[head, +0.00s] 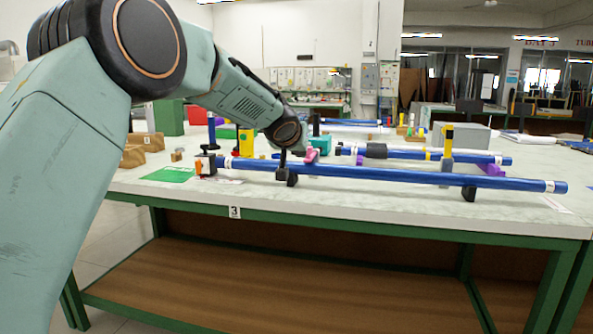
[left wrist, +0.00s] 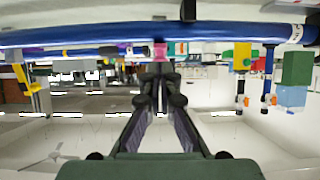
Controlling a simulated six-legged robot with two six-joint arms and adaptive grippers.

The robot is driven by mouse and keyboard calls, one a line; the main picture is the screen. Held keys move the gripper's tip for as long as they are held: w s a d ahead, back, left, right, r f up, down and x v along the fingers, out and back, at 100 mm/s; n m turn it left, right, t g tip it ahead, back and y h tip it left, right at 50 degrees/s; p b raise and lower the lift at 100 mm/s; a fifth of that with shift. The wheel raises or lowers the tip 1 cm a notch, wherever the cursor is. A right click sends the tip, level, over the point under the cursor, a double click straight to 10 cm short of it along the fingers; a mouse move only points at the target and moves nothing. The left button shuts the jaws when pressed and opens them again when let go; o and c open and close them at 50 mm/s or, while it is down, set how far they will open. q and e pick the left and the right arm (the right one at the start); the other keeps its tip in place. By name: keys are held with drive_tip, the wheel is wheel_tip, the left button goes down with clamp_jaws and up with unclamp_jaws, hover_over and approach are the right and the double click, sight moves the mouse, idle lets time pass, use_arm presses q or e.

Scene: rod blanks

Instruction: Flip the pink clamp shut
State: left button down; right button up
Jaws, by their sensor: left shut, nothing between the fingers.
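The pink clamp (head: 311,156) shows in the head view as a small pink piece just behind the long blue rod (head: 400,175). Whether its lever is up or down is too small to tell. In the left wrist view, which is upside down, the clamp (left wrist: 160,51) lies straight beyond my fingertips at the blue rod (left wrist: 90,35). My left gripper (left wrist: 158,73) is shut and empty, its tips close to the pink piece; contact cannot be told. In the head view my left gripper (head: 301,149) is mostly hidden by its own wrist. My right gripper is not in view.
The blue rod rests on black supports (head: 469,194) along the front of the white table (head: 380,206). More blue rods lie behind it. A yellow block (head: 246,143), a purple block (head: 491,169) and brown blocks (head: 134,156) stand around.

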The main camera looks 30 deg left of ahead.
use_arm(q)
drive_tip(key=s, duration=0.2)
drive_tip(key=s+f, duration=0.1)
drive_tip(key=shift+s+d+b, duration=0.1)
drive_tip(key=shift+d+b, duration=0.3)
idle(0.6)
